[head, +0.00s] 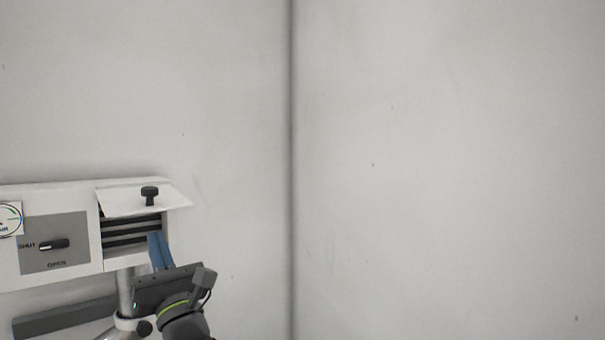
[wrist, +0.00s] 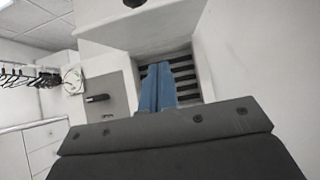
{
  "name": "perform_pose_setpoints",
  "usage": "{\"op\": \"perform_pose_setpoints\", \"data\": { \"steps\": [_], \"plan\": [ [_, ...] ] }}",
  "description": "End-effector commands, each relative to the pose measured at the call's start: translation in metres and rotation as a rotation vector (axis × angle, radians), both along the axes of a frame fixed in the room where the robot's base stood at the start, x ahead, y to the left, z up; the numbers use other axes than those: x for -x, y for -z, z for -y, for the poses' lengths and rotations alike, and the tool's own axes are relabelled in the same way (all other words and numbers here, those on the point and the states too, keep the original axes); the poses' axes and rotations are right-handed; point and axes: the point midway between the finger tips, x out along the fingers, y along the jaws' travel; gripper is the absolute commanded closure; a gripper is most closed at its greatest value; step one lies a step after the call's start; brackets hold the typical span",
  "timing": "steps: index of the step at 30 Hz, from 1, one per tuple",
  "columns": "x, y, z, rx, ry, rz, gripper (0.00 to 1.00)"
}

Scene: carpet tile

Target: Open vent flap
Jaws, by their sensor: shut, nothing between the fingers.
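The vent flap (head: 120,203) is a white plate on the front of a white wall unit. It is swung up and outward, with a black knob (head: 150,194) on it. Dark slats (head: 130,229) show in the opening below. In the wrist view the flap (wrist: 150,24) is at the top, the knob (wrist: 134,2) is cut by the upper edge, and the slats (wrist: 184,66) lie behind the fingers. My gripper (head: 154,236) has blue fingers shut together and empty. Its tips (wrist: 158,66) are below the flap, in front of the slats; contact cannot be told.
Left of the opening, a grey panel (head: 68,256) carries a black lever (head: 54,244) pointing toward SHUT, with OPEN marked below. A round gauge (head: 9,219) is at the far left. In the wrist view, hangers (wrist: 22,77) and white drawers (wrist: 36,145) show at left. The right wall is bare.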

Motion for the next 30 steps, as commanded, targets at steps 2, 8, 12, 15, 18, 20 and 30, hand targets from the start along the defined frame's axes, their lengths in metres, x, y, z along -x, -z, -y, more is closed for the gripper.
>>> {"op": "perform_pose_setpoints", "data": {
  "steps": [2, 8, 12, 15, 18, 20, 30],
  "plan": [
    [-0.005, 0.011, -0.004, -0.012, 0.002, 0.007, 1.0],
    [-0.009, 0.046, -0.009, -0.008, 0.002, 0.006, 1.0],
    [0.007, 0.064, 0.008, -0.01, 0.004, 0.008, 1.0],
    [0.017, 0.077, 0.018, -0.01, 0.004, 0.007, 1.0],
    [0.028, 0.091, 0.029, -0.009, 0.004, 0.007, 1.0],
    [0.034, 0.099, 0.035, -0.009, 0.004, 0.007, 1.0],
    [-0.006, 0.091, 0.039, -0.163, -0.101, -0.219, 1.0]
  ]
}}
